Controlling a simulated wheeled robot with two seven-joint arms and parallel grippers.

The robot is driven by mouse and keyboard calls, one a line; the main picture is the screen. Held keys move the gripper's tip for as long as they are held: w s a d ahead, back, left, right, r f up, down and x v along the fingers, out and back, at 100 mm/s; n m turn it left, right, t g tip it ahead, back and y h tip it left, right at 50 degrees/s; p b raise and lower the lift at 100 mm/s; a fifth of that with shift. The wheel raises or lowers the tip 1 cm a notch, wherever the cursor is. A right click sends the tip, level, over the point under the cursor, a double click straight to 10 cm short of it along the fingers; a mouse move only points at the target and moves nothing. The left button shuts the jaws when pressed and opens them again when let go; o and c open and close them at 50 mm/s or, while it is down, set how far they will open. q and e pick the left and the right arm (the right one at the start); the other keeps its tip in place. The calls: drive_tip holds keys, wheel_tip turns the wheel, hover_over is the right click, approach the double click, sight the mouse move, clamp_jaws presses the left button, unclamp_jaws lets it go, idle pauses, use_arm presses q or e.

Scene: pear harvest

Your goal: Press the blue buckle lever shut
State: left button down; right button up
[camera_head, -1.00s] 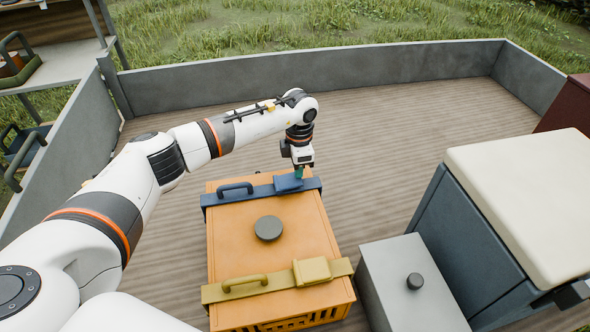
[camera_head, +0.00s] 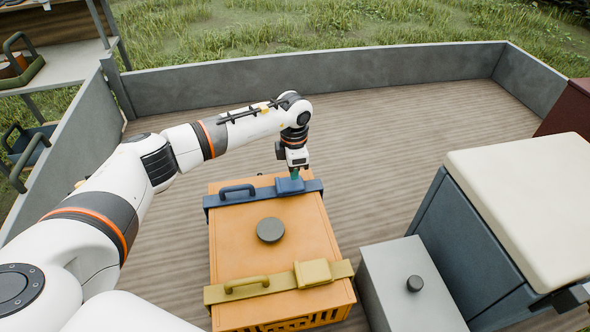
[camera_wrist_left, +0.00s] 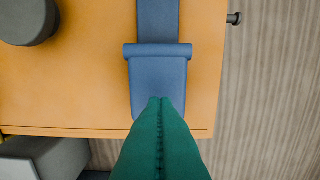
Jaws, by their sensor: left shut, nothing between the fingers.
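The blue buckle lever (camera_head: 289,186) lies on the blue strap (camera_head: 222,199) across the far end of the orange crate's lid (camera_head: 235,235). In the left wrist view the lever (camera_wrist_left: 158,78) shows as a flat blue tab hinged at a crossbar on the strap (camera_wrist_left: 158,20). My left gripper (camera_head: 296,175) points down at the lever, its green fingers shut and empty. In the left wrist view the closed fingertips (camera_wrist_left: 160,101) overlap the lever's free end. I cannot tell for sure whether they touch it. My right gripper is not in view.
A yellow strap with a yellow buckle (camera_head: 313,273) crosses the crate's near end. A dark round knob (camera_head: 270,230) stands on the lid. A grey box (camera_head: 405,285) and a cream-topped dark bin (camera_head: 525,205) stand to the right. The trailer floor behind is clear.

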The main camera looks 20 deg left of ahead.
use_arm(q)
wheel_tip(320, 180, up, 5)
drive_tip(key=p, duration=0.2)
drive_tip(key=shift+w+a+f+p, duration=0.1)
drive_tip(key=shift+p, duration=0.3)
drive_tip(key=r+b, duration=0.1)
drive_tip(key=b, duration=0.1)
wheel_tip(320, 180, up, 7)
hover_over(296, 181)
drive_tip(key=d, duration=0.1)
drive_tip(key=shift+w+d+r+b, duration=0.2)
drive_tip(key=shift+w+r+b, duration=0.2)
drive_tip(key=shift+r, duration=0.1)
